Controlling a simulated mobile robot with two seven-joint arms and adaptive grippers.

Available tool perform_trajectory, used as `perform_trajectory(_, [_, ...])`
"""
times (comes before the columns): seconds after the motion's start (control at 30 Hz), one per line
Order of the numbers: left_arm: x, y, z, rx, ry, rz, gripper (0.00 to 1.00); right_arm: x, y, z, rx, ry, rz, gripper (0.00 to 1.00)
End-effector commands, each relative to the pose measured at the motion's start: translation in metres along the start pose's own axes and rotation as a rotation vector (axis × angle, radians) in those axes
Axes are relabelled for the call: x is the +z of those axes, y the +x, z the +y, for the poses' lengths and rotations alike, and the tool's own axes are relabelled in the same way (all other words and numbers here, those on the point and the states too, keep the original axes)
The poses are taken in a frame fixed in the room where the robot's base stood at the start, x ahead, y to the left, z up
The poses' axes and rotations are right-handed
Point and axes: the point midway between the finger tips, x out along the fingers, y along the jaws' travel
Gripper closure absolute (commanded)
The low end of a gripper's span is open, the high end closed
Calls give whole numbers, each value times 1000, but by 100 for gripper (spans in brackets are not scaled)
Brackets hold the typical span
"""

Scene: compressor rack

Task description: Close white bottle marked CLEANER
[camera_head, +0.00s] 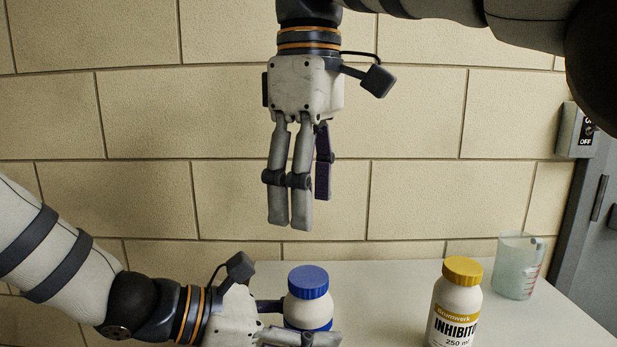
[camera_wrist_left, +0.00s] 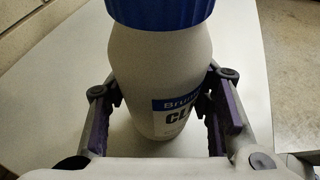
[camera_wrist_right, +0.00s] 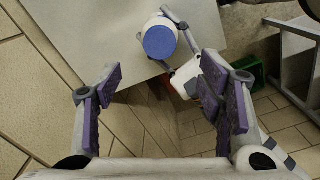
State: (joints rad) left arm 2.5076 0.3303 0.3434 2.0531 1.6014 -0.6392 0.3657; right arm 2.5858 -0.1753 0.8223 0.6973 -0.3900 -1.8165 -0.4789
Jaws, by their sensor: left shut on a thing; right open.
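The white bottle (camera_head: 308,311) with a blue cap (camera_head: 308,281) stands upright at the table's near left. In the left wrist view the bottle (camera_wrist_left: 155,68) shows part of a blue label reading "CL", and the blue cap (camera_wrist_left: 160,10) sits on its top. I cannot tell how tight the cap is. My left gripper (camera_head: 290,322) is shut on the bottle's body, with a finger on each side. My right gripper (camera_head: 306,208) is open and empty, pointing down above the bottle and apart from it. The right wrist view shows the blue cap (camera_wrist_right: 160,42) from above.
A yellow-capped INHIBITOR bottle (camera_head: 457,300) stands to the right on the table (camera_head: 375,285). A clear measuring beaker (camera_head: 516,266) is behind it. A brick wall (camera_head: 420,120) closes the back, with a grey switch box (camera_head: 579,130) at right. The table between the bottles is clear.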

Motion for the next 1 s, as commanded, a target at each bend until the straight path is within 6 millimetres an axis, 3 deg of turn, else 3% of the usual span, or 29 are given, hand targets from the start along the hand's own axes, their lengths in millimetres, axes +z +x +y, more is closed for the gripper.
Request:
perform_trajectory(0.23, [-1,0,0,0,-1,1,100,0,-20,1,-1,1,-2,38])
perform_trajectory(0.57, [-1,0,0,0,-1,1,100,0,-23,0,-2,-1,-3,38])
perform_trajectory(0.6, [-1,0,0,0,-1,1,45,0,-23,0,-2,-1,-2,38])
perform_trajectory(0.67, [0,0,0,0,-1,1,32,0,-23,0,-2,-1,-2,38])
perform_trajectory(1.0, [0,-1,0,0,0,0,29,0,-23,0,-2,0,-2,38])
